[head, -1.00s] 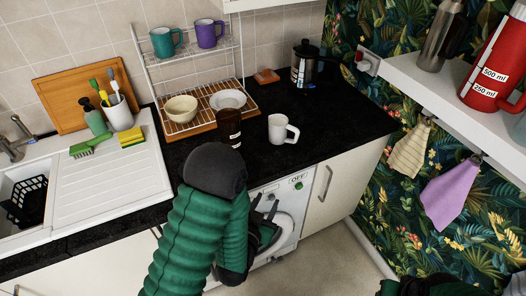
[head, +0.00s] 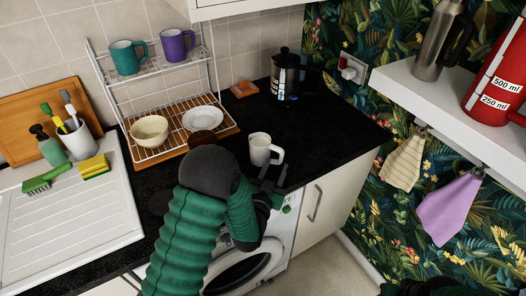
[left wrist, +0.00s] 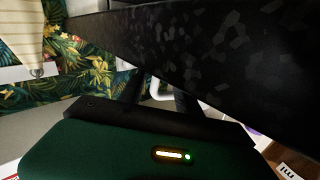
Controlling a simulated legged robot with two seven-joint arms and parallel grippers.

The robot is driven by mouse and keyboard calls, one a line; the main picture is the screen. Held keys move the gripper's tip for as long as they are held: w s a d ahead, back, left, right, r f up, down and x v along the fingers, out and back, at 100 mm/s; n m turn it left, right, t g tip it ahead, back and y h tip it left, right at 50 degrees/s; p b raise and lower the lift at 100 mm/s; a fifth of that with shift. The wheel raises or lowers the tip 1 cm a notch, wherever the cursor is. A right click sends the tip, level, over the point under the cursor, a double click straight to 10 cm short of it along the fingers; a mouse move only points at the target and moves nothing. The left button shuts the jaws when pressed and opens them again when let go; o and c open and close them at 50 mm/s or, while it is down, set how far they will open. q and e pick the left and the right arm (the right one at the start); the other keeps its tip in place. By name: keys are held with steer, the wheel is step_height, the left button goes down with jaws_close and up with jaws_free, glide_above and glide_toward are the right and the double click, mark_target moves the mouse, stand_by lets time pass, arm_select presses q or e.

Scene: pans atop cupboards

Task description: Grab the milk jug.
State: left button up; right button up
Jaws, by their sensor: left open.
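The white milk jug (head: 259,150) stands upright on the black worktop, with its handle to the right. My left gripper (head: 272,178) is open and empty at the worktop's front edge, just in front of the jug and below its handle. No contact with the jug can be made out. In the left wrist view, the dark fingers (left wrist: 160,97) stand apart, with a small white patch showing between them. I cannot tell for sure whether that patch is the jug.
The worktop edge (left wrist: 210,50) fills much of the wrist view. A dish rack (head: 165,118) stands behind, and a French press (head: 287,75) at the back. The worktop right of the jug (head: 335,130) is clear.

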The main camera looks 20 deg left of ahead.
mark_target(281, 159)
arm_select(q)
steer(key=shift+w+a+r+p, duration=0.1)
steer(key=shift+w+r+p, duration=0.1)
steer(key=shift+w+r, duration=0.35)
steer(key=shift+w+r+p, duration=0.2)
steer(key=shift+w+r, duration=0.1)
steer(key=shift+w, duration=0.4)
steer(key=shift+w+d+f, duration=0.1)
steer(key=shift+w+d, duration=0.15)
steer(key=shift+w, duration=0.25)
steer(key=shift+w+d+f, duration=0.1)
steer(key=shift+w+d, duration=0.1)
steer(key=shift+w, duration=0.25)
steer(key=shift+w+d, duration=0.1)
steer(key=shift+d, duration=0.1)
steer(key=shift+a, duration=0.45)
jaws_close()
steer(key=shift+d, duration=0.25)
steer(key=shift+a, duration=0.1)
